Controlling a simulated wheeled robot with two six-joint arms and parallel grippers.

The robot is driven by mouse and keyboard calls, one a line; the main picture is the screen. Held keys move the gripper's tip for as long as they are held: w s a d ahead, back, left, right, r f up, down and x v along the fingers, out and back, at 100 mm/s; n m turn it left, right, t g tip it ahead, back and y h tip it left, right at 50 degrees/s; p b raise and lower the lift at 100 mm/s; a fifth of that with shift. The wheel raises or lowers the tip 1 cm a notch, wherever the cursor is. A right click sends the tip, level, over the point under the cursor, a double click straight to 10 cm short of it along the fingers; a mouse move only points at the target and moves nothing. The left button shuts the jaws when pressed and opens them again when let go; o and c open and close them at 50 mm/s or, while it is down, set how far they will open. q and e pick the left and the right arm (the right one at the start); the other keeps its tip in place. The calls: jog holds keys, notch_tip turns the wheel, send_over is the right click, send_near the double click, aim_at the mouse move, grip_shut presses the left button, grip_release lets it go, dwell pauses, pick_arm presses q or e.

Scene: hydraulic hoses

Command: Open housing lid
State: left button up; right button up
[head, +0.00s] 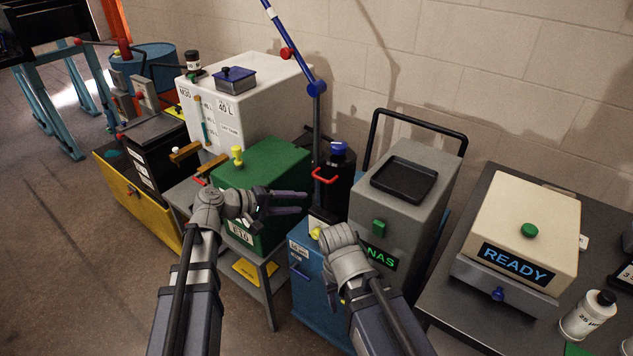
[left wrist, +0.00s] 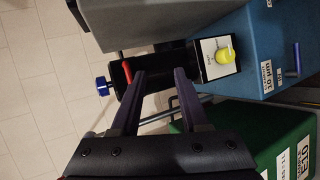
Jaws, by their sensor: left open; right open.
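A dark upright housing (head: 337,185) stands between the green box and the grey cabinet, with a blue knob (head: 338,149) on top and a red handle (head: 324,176) on its near side. In the left wrist view the red handle (left wrist: 128,73) and blue knob (left wrist: 102,86) lie just beyond the fingertips. I cannot make out the lid's seam. My left gripper (head: 304,202) is open and empty, pointing right, just in front of and below the red handle, apart from it. My right gripper (head: 340,242) is open before the blue cabinet; its fingers are mostly hidden.
The green box (head: 275,170) is left of the housing. The grey cabinet (head: 415,165) with a black tray is right. A blue pole (head: 302,62) rises behind.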

aim_at(334, 167)
pick_arm(q)
notch_tip(334, 167, up, 4)
jog(key=w+n+t+h, duration=0.1)
jog(key=w+t+h, duration=0.1)
jog(key=b+x, duration=0.1)
jog(key=x, duration=0.6)
jog(key=shift+w+f+b, duration=0.2)
jog(key=shift+w+b, duration=0.1)
jog(key=shift+w, duration=0.1)
jog(key=shift+c, duration=0.4)
grip_shut()
dwell(0.7)
